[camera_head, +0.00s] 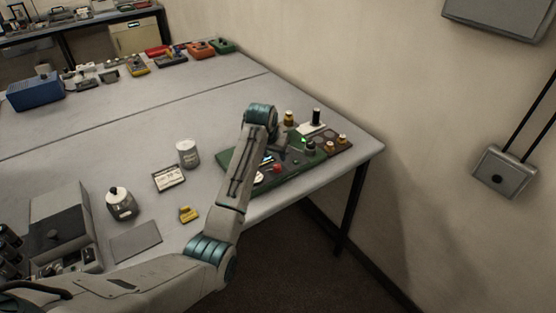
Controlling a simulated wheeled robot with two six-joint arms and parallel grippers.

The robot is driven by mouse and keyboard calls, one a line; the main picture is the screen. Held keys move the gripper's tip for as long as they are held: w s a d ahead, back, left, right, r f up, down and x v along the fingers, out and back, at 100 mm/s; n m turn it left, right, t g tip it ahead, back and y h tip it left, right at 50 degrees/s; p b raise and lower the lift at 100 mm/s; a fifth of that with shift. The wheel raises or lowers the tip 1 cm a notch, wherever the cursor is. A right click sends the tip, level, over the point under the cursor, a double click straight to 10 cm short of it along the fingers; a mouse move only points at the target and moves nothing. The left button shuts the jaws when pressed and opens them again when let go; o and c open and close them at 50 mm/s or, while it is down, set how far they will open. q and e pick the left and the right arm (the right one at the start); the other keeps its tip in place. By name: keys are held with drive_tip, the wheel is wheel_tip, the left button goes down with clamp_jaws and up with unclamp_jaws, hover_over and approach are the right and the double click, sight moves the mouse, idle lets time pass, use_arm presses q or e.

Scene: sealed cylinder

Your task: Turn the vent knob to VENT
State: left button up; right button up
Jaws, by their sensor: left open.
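A green panel (292,177) lies near the right end of the table, with a red button (277,168), a white dial and several small knobs and fittings on it. A dark brown plate (341,150) with brass-coloured knobs (330,147) adjoins its right side. I cannot tell which knob is the vent knob, and no label is readable. My left arm comes in from the lower left and crosses over the panel, hiding part of it. My left gripper (292,154) is open, small and dark over the panel; I cannot tell whether it touches anything. My right gripper is out of view.
A grey can (188,153), a small framed box (169,178), a yellow block (188,214) and a round jar (121,203) stand left of my arm. A wall is close behind the panel. The table's middle is mostly clear.

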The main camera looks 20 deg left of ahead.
sight(277, 166)
use_arm(q)
drive_tip(key=p+x, duration=0.1)
drive_tip(key=x, duration=0.3)
drive_tip(key=shift+f, duration=0.25)
drive_tip(key=x, duration=0.3)
drive_tip(key=shift+w+p, duration=0.15)
drive_tip(key=shift+p, duration=0.25)
drive_tip(key=shift+f, duration=0.1)
drive_tip(key=shift+c, duration=0.9)
drive_tip(key=c, duration=0.8)
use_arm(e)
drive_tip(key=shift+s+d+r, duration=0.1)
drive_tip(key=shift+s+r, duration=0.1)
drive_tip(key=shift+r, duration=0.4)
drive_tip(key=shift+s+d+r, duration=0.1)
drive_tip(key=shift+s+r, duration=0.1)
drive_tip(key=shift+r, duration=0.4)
